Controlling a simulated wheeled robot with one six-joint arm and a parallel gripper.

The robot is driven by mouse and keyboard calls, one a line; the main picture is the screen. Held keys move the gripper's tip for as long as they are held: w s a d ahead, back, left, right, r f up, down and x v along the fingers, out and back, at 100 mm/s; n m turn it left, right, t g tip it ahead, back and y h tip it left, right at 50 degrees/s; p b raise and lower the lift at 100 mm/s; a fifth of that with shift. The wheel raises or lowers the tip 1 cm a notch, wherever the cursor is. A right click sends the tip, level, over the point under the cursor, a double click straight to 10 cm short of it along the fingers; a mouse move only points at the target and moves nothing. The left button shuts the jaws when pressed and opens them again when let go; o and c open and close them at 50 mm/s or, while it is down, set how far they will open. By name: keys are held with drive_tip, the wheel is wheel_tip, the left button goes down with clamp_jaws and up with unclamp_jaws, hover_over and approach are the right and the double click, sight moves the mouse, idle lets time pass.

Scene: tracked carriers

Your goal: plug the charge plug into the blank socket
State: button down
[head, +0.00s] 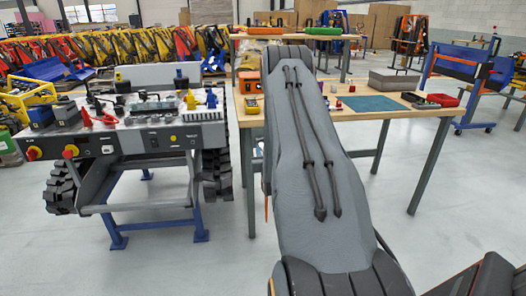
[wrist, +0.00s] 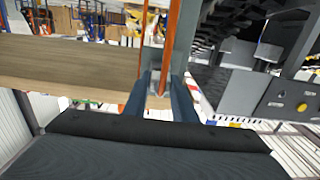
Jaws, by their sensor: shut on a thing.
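My gripper (wrist: 160,98) shows in the wrist view, its two dark blue fingers shut on a small grey piece (wrist: 159,77), which seems to be the charge plug. An orange cable (wrist: 172,30) runs up from it. In the head view my arm hides the gripper and plug; only a bit of orange shows beside the arm. The carrier's front panel (head: 135,145) is at the left, with small plates and a round yellow fitting (head: 173,138). Part of that panel is at the right in the wrist view (wrist: 275,103), apart from the plug. I cannot tell which fitting is the blank socket.
A wooden workbench (head: 405,105) stands behind and right of my arm, with a teal mat (head: 370,104) and a grey bin (head: 393,82). Its edge (wrist: 75,65) is close in the wrist view. The carrier has black tracks (head: 217,172). Floor in front is clear.

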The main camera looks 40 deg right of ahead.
drive_tip(key=shift+b+x, duration=0.5)
drive_tip(key=shift+x, duration=0.6)
idle(1.1)
drive_tip(key=c, duration=1.4)
unclamp_jaws()
drive_tip(key=shift+r, duration=0.1)
